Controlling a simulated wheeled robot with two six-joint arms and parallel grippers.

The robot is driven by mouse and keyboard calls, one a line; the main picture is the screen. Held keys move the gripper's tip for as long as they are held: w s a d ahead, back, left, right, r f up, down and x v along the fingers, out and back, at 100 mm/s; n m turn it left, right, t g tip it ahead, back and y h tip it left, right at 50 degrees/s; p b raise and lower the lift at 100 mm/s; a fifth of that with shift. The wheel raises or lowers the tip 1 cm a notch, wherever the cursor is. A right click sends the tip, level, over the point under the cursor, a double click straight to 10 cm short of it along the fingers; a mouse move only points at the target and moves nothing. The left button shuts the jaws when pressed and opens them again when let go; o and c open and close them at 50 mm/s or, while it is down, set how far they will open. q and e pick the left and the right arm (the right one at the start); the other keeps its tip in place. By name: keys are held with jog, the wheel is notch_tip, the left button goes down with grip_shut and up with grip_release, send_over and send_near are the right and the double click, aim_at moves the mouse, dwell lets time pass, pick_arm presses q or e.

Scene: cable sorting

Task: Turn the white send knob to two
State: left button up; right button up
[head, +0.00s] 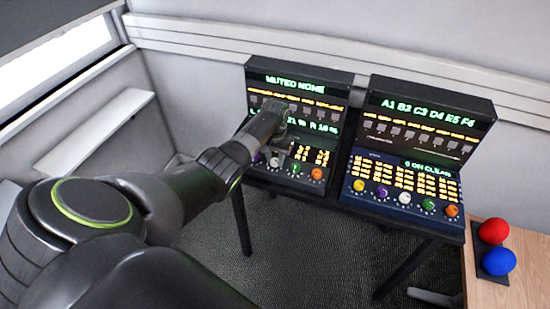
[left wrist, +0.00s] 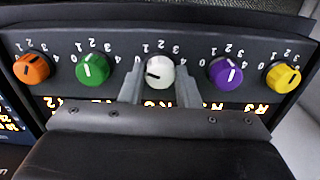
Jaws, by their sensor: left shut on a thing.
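The white knob (left wrist: 159,72) sits in the middle of the knob row on the left console (head: 299,93). In the left wrist view its dark pointer mark lies toward the left of the picture. My left gripper (left wrist: 159,88) has one finger on each side of this knob and is shut on it. In the head view my left gripper (head: 281,150) reaches down to the left console's front row and partly covers it. The small digits around the white knob are partly hidden by the fingers. My right gripper is not in view.
Orange (left wrist: 31,68), green (left wrist: 92,70), purple (left wrist: 225,73) and yellow (left wrist: 283,76) knobs flank the white one. A second console (head: 415,120) with its own knobs stands to the right.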

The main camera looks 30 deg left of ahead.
pick_arm(q)
jog(key=m, duration=0.6)
jog(key=shift+p, duration=0.35)
jog(key=m, duration=0.4)
jog(key=shift+m, duration=1.8)
jog(key=o, duration=1)
jog(key=shift+c, duration=0.2)
jog(key=shift+r, duration=0.15)
